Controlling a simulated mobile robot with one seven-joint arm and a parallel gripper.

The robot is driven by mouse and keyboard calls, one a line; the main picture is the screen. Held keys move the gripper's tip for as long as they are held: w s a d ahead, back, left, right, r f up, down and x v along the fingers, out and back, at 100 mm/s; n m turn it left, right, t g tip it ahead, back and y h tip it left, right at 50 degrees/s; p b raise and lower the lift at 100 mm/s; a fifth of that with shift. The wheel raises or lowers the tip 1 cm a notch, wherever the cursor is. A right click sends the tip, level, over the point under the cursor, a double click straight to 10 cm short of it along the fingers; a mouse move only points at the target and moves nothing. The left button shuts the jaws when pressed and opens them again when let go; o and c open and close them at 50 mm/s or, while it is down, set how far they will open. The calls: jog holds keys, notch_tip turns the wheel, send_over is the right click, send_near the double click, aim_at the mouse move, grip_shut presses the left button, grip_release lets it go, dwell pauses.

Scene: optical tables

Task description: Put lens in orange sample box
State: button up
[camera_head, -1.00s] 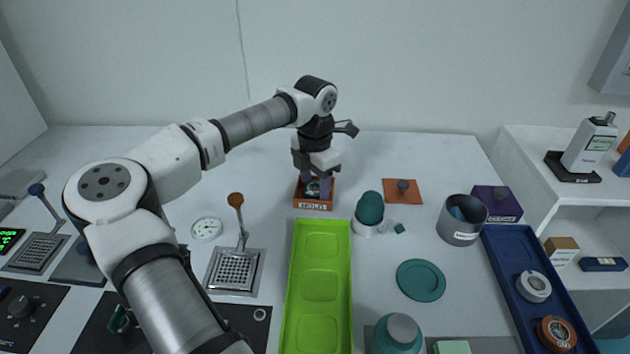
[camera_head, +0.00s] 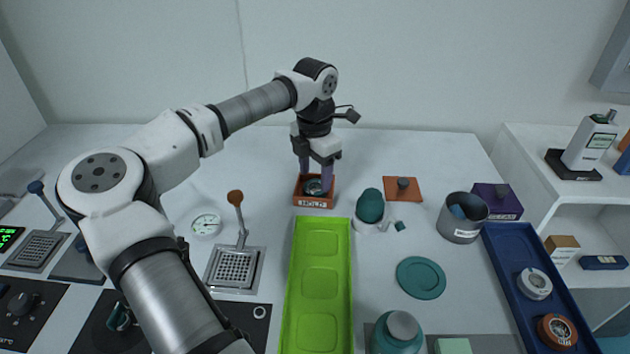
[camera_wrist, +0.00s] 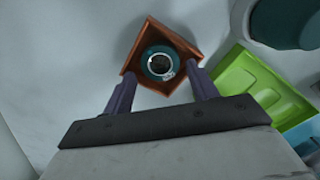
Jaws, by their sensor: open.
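The orange sample box (camera_head: 313,203) stands open on the table behind the green tray, with lettering on its front wall. A round dark teal-rimmed piece, which looks like the lens (camera_head: 314,187), sits inside it. In the wrist view the lens (camera_wrist: 160,62) lies on the floor of the orange box (camera_wrist: 182,46), inside its walls. My gripper (camera_head: 315,172) is above the box, pointing down, with its two purple fingers spread. In the wrist view my gripper (camera_wrist: 160,88) is open with nothing between the fingers, and the lens is clear of both fingertips.
A bright green tray (camera_head: 320,262) lies in front of the box. A teal-capped jar (camera_head: 370,207) stands just right of it, and an orange lid with a knob (camera_head: 403,189) lies further right. A grey cup (camera_head: 462,218) and a blue tray (camera_head: 515,270) are at the right.

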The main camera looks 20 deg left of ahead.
aim_at(315, 186)
notch_tip(315, 186, up, 9)
jog(key=shift+r+b, duration=0.15)
jog(key=shift+b, duration=0.25)
